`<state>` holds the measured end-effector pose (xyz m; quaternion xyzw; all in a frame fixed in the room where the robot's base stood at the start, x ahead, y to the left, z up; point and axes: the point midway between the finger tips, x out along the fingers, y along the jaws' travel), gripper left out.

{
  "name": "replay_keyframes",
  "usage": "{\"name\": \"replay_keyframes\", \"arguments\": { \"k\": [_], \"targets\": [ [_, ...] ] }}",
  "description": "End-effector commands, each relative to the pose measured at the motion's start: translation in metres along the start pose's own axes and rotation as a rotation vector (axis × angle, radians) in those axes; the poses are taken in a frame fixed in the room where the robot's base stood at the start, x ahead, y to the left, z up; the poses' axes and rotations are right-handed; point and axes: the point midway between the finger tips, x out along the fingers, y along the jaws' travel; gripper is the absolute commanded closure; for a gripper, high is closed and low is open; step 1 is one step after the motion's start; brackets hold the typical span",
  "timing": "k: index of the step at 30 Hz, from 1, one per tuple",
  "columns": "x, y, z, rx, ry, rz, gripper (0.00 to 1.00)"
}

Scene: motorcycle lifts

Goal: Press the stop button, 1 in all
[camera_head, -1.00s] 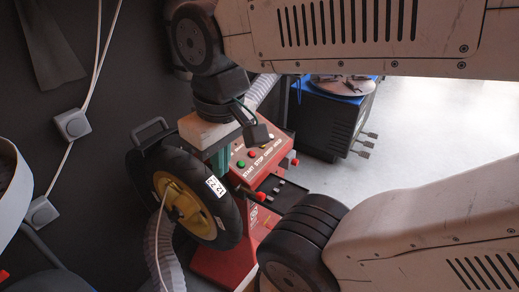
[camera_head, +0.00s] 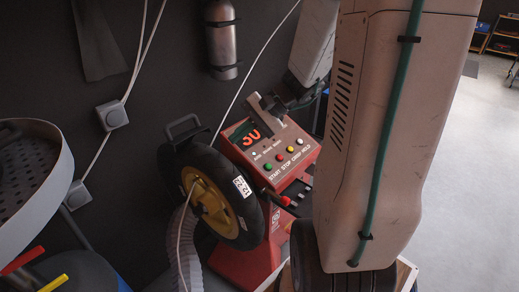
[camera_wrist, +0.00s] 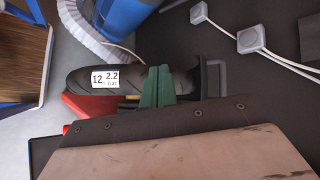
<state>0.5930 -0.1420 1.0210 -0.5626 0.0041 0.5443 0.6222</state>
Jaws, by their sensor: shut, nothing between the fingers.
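The stop button (camera_head: 279,157) is the red one in a row on the sloping panel of the red machine (camera_head: 240,262), above the word STOP. It shows clear in the head view, with nothing on it. The green start button (camera_head: 268,167) is on its left. My gripper (camera_wrist: 157,87) is shut and empty in the wrist view, its green fingers seen against the black tyre. In the head view a dark part of my wrist is near the panel's top; the fingers cannot be made out there. The wrist view does not show the stop button.
Yellow (camera_head: 290,149) and white (camera_head: 299,141) buttons sit right of the stop button. A lit red display (camera_head: 250,137) is above the row. A tyre on a yellow rim (camera_head: 215,200) stands at the machine's left. A grey cylinder (camera_head: 221,40) hangs on the wall behind.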

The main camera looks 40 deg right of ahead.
Motion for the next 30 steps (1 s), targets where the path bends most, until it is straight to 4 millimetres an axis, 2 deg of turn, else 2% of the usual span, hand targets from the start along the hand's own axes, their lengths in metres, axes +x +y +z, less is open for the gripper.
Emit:
{"name": "replay_keyframes", "arguments": {
  "k": [1,6,9,12,15,18,30],
  "targets": [
    [-0.008,0.012,-0.032,0.094,0.038,-0.084,1.0],
    [-0.043,0.061,-0.125,0.347,0.201,-0.356,1.0],
    [-0.063,0.094,-0.163,0.456,0.288,-0.47,1.0],
    [-0.077,0.121,-0.188,0.533,0.356,-0.549,1.0],
    [-0.087,0.14,-0.202,0.579,0.4,-0.595,1.0],
    [-0.09,0.148,-0.208,0.6,0.42,-0.616,1.0],
    [-0.09,0.15,-0.21,0.603,0.423,-0.619,1.0]
  ]
}}
